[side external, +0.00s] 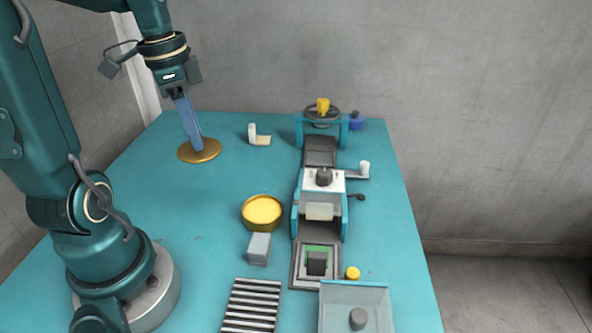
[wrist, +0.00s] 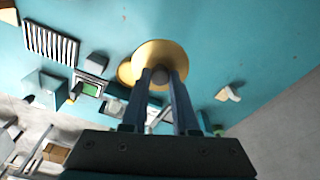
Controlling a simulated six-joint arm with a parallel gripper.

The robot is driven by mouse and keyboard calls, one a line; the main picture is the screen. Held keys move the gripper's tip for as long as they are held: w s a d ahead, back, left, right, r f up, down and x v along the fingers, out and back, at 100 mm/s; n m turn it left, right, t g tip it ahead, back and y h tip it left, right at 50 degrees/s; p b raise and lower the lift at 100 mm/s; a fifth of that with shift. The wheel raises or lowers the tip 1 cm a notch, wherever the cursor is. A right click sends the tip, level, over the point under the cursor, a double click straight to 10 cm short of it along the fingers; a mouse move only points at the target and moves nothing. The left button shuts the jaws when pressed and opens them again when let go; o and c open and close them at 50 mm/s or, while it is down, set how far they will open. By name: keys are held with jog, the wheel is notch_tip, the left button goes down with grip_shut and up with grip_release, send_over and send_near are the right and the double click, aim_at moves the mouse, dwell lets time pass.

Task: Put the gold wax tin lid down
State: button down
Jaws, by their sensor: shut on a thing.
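The gold wax tin lid (side external: 200,153) is a round flat disc at the back left of the teal table. In the wrist view the lid (wrist: 160,51) is between my fingertips, which are closed on its grey knob (wrist: 159,73). My gripper (side external: 194,143) points down, shut on the lid. The lid looks level and at or just above the table top; I cannot tell whether it touches. The open gold tin (side external: 262,213) with yellow wax stands apart, nearer the table's middle. The tin (wrist: 124,72) is partly hidden behind the lid in the wrist view.
A small white and tan bracket (side external: 259,137) stands right of the lid. A grey block (side external: 259,248) is in front of the tin. The teal-framed machine (side external: 320,200) runs along the right. A slatted rack (side external: 251,306) lies in front. The table between lid and tin is clear.

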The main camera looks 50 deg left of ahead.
jog(key=shift+w+a+r, duration=0.1)
jog(key=shift+a+r, duration=0.15)
jog(key=shift+a, duration=0.1)
jog(key=w+a+f, duration=0.2)
jog(key=w+a, duration=0.2)
jog(key=a, duration=0.2)
jog(key=shift+n, duration=0.3)
jog(key=w+d+f, duration=0.2)
jog(key=w, duration=0.1)
jog(key=w+d+f, duration=0.2)
jog(key=w, duration=0.1)
jog(key=w+d+f, duration=0.3)
jog(key=shift+d, duration=0.1)
jog(key=shift+f, duration=2.1)
jog(key=shift+f, duration=0.15)
jog(key=c, duration=0.7)
grip_release()
